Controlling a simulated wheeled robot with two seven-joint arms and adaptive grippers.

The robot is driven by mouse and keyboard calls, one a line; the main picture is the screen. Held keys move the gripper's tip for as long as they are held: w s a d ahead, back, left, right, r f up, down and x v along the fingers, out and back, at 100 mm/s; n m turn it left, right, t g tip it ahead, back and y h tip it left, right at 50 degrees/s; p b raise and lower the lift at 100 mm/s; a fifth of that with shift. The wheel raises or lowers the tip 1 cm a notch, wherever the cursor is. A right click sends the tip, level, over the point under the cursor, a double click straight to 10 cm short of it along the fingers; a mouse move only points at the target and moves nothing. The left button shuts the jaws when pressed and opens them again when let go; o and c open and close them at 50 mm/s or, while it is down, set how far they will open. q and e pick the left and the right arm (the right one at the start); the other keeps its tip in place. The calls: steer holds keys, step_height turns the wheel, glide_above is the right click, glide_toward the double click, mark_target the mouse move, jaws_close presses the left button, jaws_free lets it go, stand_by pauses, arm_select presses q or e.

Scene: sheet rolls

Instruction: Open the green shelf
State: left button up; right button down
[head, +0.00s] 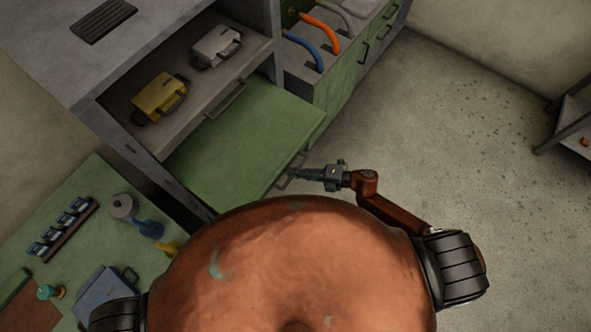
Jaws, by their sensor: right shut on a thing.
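The green shelf (235,150) slides out of the grey cabinet (190,60) and stands well out from it, with its flat green top showing. A metal handle (284,182) sits at its front edge. My right gripper (293,173) reaches in from the right and is shut on this handle. The fingertips are small and dark here, so the exact grip is hard to make out. My left gripper is not in view.
Above the green shelf, a grey shelf with its own handle (227,99) carries a yellow device (160,97) and a white device (215,46). A green table (95,185) with tools stands at left. A counter with coloured hoses (322,28) is behind.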

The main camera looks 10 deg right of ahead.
steer(key=c, duration=2.3)
jaws_free()
steer(key=shift+d, duration=0.15)
steer(key=v, duration=1.1)
steer(key=shift+s+d, duration=0.15)
steer(key=shift+d, duration=0.2)
steer(key=shift+r, duration=0.1)
